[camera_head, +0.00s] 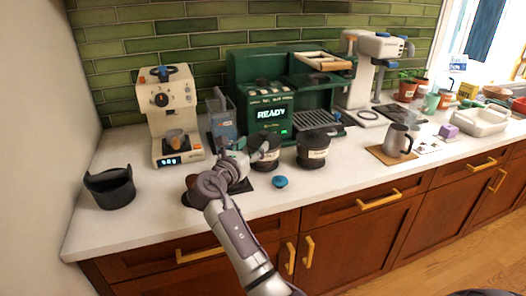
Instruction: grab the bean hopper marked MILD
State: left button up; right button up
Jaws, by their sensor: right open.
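My right gripper (247,158) reaches in from the bottom and is open over the counter, in front of the green coffee machine. A dark round canister with a pale label (266,152) stands just right of its fingers, partly hidden by them; its label is too small to read surely. A second dark canister with a pale label (313,150) stands farther right. A clear bluish container with a small reddish label (222,122) stands behind the gripper, between the two machines; its lower part is partly hidden. I cannot tell which label reads MILD. My left gripper is out of view.
A cream grinder (172,112) stands at the left and the green machine (262,80) behind. A black open bin (110,187) is at the far left. A blue lid (280,182) lies near the front edge. A grey mug (398,140) is on a mat at right.

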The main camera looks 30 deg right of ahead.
aim_at(264, 132)
jog(key=x, duration=0.3)
jog(key=shift+w+a+f, duration=0.1)
jog(key=shift+w+d+f, duration=0.1)
jog(key=shift+w+d, duration=0.25)
jog(key=shift+d, duration=0.05)
jog(key=x, duration=0.4)
jog(key=shift+w+d+f+p, duration=0.1)
jog(key=shift+d+f+p, duration=0.1)
jog(key=shift+p, duration=0.1)
jog(key=shift+w+d, duration=0.15)
jog(key=shift+c, duration=0.7)
grip_shut()
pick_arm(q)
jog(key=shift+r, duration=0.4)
pick_arm(e)
jog(key=shift+r, duration=0.1)
